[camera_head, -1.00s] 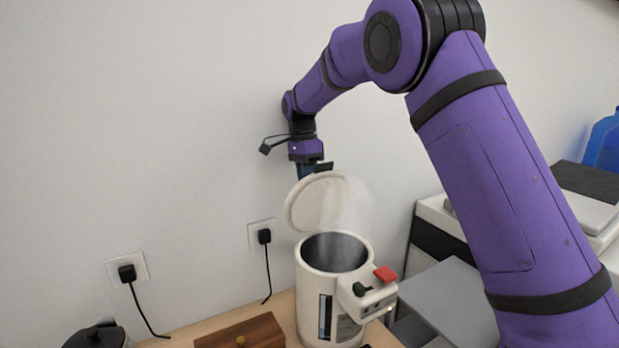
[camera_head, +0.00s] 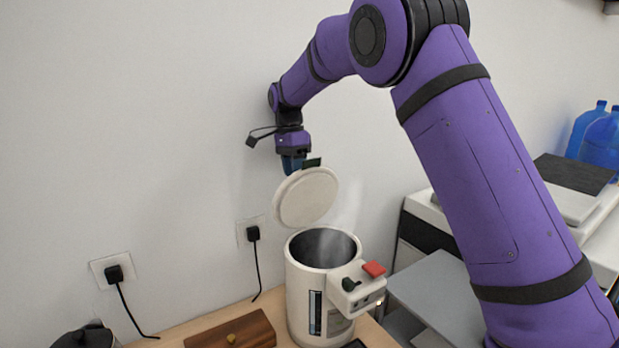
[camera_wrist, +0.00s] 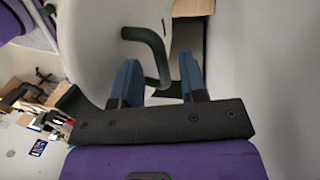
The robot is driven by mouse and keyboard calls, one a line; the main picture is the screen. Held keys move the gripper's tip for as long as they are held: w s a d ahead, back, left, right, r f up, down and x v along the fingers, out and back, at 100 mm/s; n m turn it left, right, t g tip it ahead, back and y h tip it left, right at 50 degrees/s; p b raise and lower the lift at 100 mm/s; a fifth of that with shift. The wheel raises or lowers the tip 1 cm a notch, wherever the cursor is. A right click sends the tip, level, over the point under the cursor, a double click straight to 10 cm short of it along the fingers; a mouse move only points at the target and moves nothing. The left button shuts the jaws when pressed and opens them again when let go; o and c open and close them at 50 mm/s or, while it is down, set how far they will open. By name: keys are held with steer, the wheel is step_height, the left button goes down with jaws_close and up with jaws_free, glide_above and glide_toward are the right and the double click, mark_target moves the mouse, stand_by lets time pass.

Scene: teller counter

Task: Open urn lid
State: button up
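The white urn (camera_head: 305,294) stands on the counter with its round lid (camera_head: 305,197) raised, nearly upright above the back of the rim. Its dark interior shows, with faint steam. A dark green lid handle (camera_head: 311,162) sits at the lid's top edge. My gripper (camera_head: 290,168) is behind the lid at that edge. In the wrist view, the two blue fingers of my gripper (camera_wrist: 160,75) are apart. The curved handle (camera_wrist: 150,48) of the lid (camera_wrist: 98,45) reaches into the space between them, without clear contact on both sides.
A red button (camera_head: 374,269) and a dark green knob are on the urn's front block. A wooden box (camera_head: 235,333) stands left of the urn. Two wall plugs with cords are behind. Grey equipment (camera_head: 437,290) stands right. The wall (camera_head: 150,130) is close behind my gripper.

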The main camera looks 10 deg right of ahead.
mark_target(305, 168)
step_height(305, 168, up, 2)
steer(key=shift+s+r, duration=0.1)
steer(key=shift+r, duration=0.05)
steer(key=s+d+r, duration=0.1)
steer(key=s, duration=1.4)
steer(key=shift+s+d+r, duration=0.15)
steer(key=shift+s+d, duration=0.2)
steer(key=shift+s, duration=0.05)
steer(key=w+r+t, duration=0.1)
steer(key=w+r, duration=0.1)
steer(key=w, duration=0.1)
steer(key=w+r+t, duration=0.1)
steer(key=w+r, duration=0.1)
steer(key=w, duration=0.1)
steer(key=w+r+y, duration=0.1)
steer(key=w+r, duration=0.1)
steer(key=w, duration=0.1)
steer(key=shift+w+a+r+t, duration=0.1)
steer(key=shift+w+r+t, duration=0.05)
steer(key=shift+w+t, duration=0.2)
steer(key=f, duration=1)
steer(key=shift+w+a+f, duration=0.1)
steer(key=shift+w+f, duration=0.15)
